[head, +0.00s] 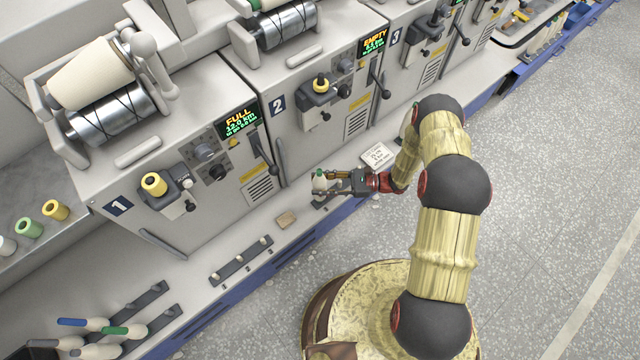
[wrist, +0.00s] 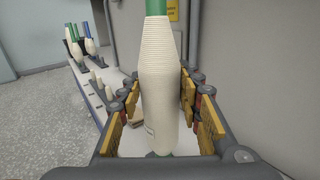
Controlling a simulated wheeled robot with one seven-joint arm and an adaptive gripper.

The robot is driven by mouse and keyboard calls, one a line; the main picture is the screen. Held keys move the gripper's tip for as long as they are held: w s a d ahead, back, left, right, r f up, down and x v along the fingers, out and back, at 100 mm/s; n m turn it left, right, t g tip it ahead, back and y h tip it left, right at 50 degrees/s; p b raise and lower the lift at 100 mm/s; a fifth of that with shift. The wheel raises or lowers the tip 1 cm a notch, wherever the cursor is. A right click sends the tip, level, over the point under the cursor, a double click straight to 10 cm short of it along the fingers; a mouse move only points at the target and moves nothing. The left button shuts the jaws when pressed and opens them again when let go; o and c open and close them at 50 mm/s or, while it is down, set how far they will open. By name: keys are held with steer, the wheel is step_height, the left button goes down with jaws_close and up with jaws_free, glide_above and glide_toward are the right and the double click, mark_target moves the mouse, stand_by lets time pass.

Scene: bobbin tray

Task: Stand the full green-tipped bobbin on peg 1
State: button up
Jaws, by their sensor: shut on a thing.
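My gripper (head: 335,178) is shut on a bobbin with a green tip (head: 319,183). In the wrist view the bobbin (wrist: 158,80) stands upright between the yellow finger pads, wound full with cream yarn, with green at top and bottom. In the head view it is over or beside a dark peg rail (head: 322,203) on the ledge; I cannot tell whether it touches the rail. Another dark rail with several short bare pegs (head: 240,262) lies to the left, in front of machine 1. No peg number is readable, so I cannot tell which is peg 1.
More bobbins with blue, green and pale tips (head: 100,328) sit on rails at the lower left. A tan block (head: 286,220) lies between the two peg rails. A white card (head: 378,155) lies behind my gripper. Machine 1's front panel (head: 200,205) rises behind the ledge.

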steer(key=shift+f, duration=0.55)
stand_by(0.4)
steer(key=o, duration=1)
steer(key=shift+c, duration=0.2)
steer(key=d+b, duration=0.1)
steer(key=d, duration=1)
steer(key=shift+s, duration=0.35)
